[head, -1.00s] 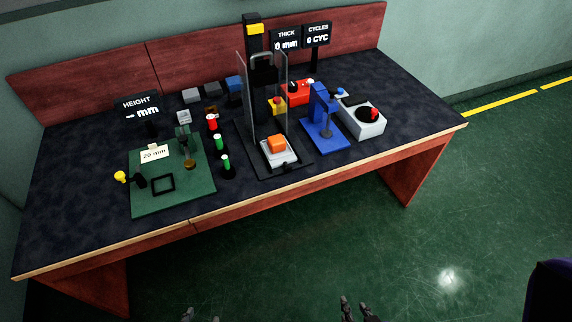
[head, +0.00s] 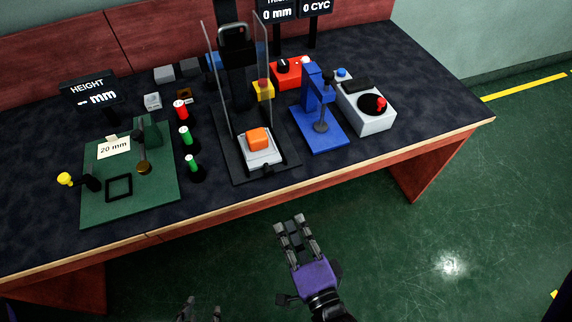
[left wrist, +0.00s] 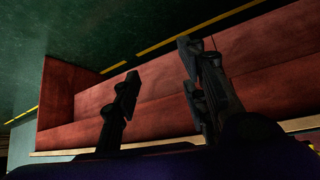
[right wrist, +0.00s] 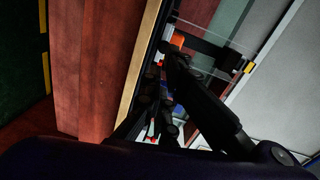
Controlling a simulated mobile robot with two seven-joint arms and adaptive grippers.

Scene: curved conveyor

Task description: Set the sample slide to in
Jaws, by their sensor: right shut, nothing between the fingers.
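The sample slide appears to be the pale grey plate (head: 262,157) at the foot of the black press (head: 282,170), with an orange block (head: 258,139) on top. It sits between two clear upright panels, with a small black knob at the press's front edge. My right gripper (head: 293,222) is in front of the table edge, below the press and apart from it, shut and empty. It also shows in the right wrist view (right wrist: 160,85). My left gripper (head: 200,303) is low at the bottom edge of the head view; the left wrist view (left wrist: 158,62) shows its fingers wide apart and empty.
A green board (head: 100,205) with a height gauge lies left, beside red and green buttons (head: 186,136). A blue stand (head: 320,130), a red box (head: 288,74) and a grey turntable box (head: 372,118) stand right of the press. The table's front edge (head: 215,208) lies before my grippers.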

